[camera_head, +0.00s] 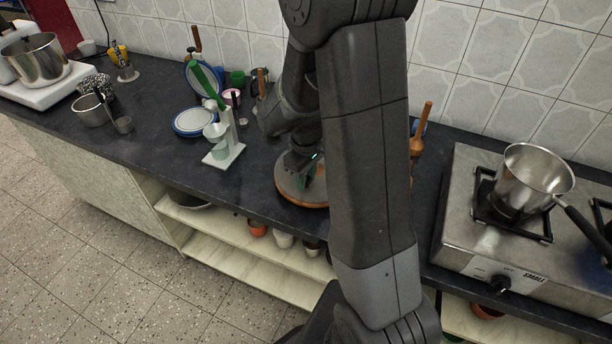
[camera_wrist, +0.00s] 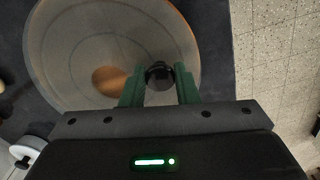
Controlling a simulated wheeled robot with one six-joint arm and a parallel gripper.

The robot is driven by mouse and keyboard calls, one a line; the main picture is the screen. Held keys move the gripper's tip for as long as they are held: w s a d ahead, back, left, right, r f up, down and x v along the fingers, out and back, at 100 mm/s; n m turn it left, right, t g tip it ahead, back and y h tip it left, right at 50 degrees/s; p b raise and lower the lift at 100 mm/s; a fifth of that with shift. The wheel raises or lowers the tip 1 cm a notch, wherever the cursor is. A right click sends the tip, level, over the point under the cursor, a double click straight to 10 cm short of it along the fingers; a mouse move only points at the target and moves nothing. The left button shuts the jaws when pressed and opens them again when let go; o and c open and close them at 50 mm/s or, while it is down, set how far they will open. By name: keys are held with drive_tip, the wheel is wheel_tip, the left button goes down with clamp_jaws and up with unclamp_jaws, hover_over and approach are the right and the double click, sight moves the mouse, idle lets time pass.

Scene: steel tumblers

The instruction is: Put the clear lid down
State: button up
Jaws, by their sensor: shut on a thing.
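The clear lid (camera_wrist: 85,45) is a round, see-through grey disc with a thin orange-brown edge and a dark knob (camera_wrist: 160,78). My gripper (camera_wrist: 159,80) is shut on the knob, with one green finger on each side. In the head view the lid (camera_head: 287,186) is at the front part of the dark counter, left of my arm, and my gripper (camera_head: 308,168) is above it. My arm hides its right part. A brown oval patch shows through or on the lid. I cannot tell whether the lid touches what is below it.
A white stand with measuring cups (camera_head: 226,150) and a blue-rimmed plate (camera_head: 193,121) stand to the left on the counter (camera_head: 160,150). A stove (camera_head: 520,250) with a steel saucepan (camera_head: 533,180) is at the right. The counter's front edge is close to the lid.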

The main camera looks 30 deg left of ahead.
drive_tip(key=shift+f, duration=0.1)
drive_tip(key=o, duration=1)
drive_tip(key=shift+o, duration=0.2)
wheel_tip(320, 180, up, 12)
